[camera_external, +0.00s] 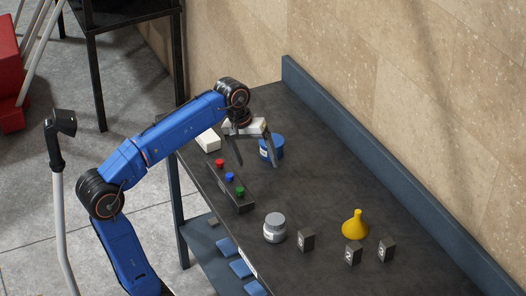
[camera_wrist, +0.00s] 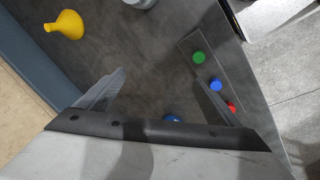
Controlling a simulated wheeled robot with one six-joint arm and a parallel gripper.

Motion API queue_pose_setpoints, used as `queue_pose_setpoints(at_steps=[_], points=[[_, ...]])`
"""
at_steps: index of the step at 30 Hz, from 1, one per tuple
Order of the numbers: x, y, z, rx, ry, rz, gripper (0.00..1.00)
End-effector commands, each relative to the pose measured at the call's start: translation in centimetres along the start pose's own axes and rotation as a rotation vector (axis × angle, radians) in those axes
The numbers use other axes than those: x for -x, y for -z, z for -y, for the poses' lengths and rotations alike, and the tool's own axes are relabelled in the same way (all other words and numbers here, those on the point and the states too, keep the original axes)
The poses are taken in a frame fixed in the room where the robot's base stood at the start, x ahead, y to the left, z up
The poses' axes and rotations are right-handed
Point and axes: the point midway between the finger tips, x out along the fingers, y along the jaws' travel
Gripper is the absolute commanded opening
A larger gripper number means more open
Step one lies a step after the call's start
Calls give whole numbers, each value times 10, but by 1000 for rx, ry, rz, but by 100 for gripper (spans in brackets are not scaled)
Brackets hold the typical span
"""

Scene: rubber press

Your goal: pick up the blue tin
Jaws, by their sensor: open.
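The blue tin (camera_external: 277,148) stands upright near the far end of the dark bench, with a pale label low on its side. My gripper (camera_external: 257,165) is over that end of the bench, fingers pointing down and spread apart with nothing between them. One finger crosses in front of the tin in the external view; I cannot tell whether it touches. In the wrist view my gripper (camera_wrist: 166,87) shows open over bare bench top. A small blue patch (camera_wrist: 172,118) at the gripper's edge there may be the tin, mostly hidden.
A button box (camera_external: 229,187) with red, blue and green buttons lies left of the tin. A white box (camera_external: 209,140) sits near the bench edge. A grey-lidded jar (camera_external: 274,227), a yellow funnel (camera_external: 355,224) and numbered black blocks (camera_external: 306,240) stand nearer the camera. A raised ledge (camera_external: 370,142) borders the wall.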

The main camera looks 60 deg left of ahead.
Motion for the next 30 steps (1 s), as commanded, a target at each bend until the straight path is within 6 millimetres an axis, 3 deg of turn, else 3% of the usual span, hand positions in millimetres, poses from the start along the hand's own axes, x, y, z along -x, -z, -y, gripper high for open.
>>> queue_pose_setpoints(at_steps=[1,10,21,24,30], points=[[3,19,-3,55,12,7,87],[18,116,-6,405,86,43,87],[18,230,18,826,181,70,87],[16,251,27,911,201,73,87],[14,271,37,998,223,76,87]])
